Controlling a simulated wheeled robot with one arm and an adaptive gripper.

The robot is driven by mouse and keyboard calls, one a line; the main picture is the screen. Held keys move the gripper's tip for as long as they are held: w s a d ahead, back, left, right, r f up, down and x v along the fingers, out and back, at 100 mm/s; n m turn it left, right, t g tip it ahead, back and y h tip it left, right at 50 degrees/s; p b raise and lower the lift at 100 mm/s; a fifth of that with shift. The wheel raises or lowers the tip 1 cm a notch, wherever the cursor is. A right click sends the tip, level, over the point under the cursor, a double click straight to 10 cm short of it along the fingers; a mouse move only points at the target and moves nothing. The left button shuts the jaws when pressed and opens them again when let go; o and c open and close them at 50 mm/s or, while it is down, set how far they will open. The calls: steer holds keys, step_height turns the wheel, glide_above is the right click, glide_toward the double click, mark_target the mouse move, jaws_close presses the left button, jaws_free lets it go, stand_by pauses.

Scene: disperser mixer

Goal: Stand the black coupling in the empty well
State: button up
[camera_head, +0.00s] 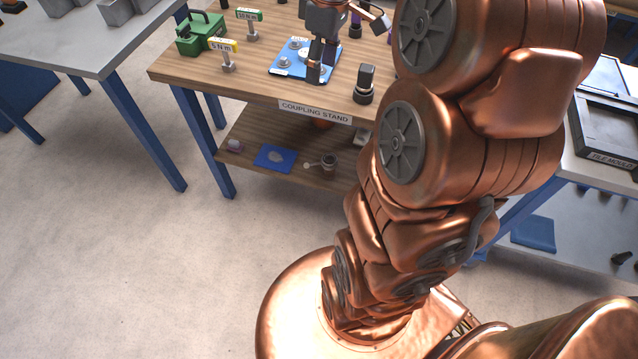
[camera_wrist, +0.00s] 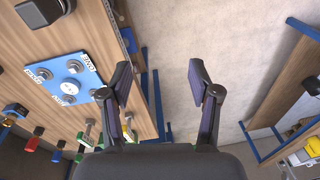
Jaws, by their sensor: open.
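A dark, block-topped piece with a round base (camera_head: 364,85), which looks like the black coupling, stands upright near the table's front edge, right of the blue plate (camera_head: 275,72). A dark piece (camera_wrist: 42,12), probably the same one, shows at the top left in the wrist view. The blue plate (camera_wrist: 52,96) carries several grey and white round fittings and white labels; I cannot tell which spot is the empty well. My gripper (camera_head: 321,74) partly hides the plate in the head view. In the wrist view my gripper (camera_wrist: 160,85) is open, with nothing between its fingers, floor behind them.
The wooden table (camera_head: 170,72) has a COUPLING STAND sign (camera_head: 315,112) on its front. A green box (camera_head: 202,35) and two tagged tools (camera_head: 228,58) stand left of the plate. Dark pieces (camera_head: 356,24) stand behind. A lower shelf (camera_head: 240,165) holds small items.

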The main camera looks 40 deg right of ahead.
steer(key=s+a+f+m+g, duration=0.1)
steer(key=s+a+f+m, duration=0.1)
steer(key=s+a, duration=0.6)
steer(key=s+a+f+m+g+h, duration=0.1)
steer(key=s+a+f+m, duration=0.2)
steer(key=s+a+f, duration=0.2)
steer(key=s+a, duration=0.3)
steer(key=s, duration=0.4)
steer(key=shift+s+f, duration=0.15)
steer(key=shift+f, duration=0.15)
steer(key=shift+r, duration=0.1)
step_height(320, 180, up, 6)
steer(key=p, duration=0.6)
steer(key=shift+r+p, duration=0.25)
steer(key=shift+p, duration=0.05)
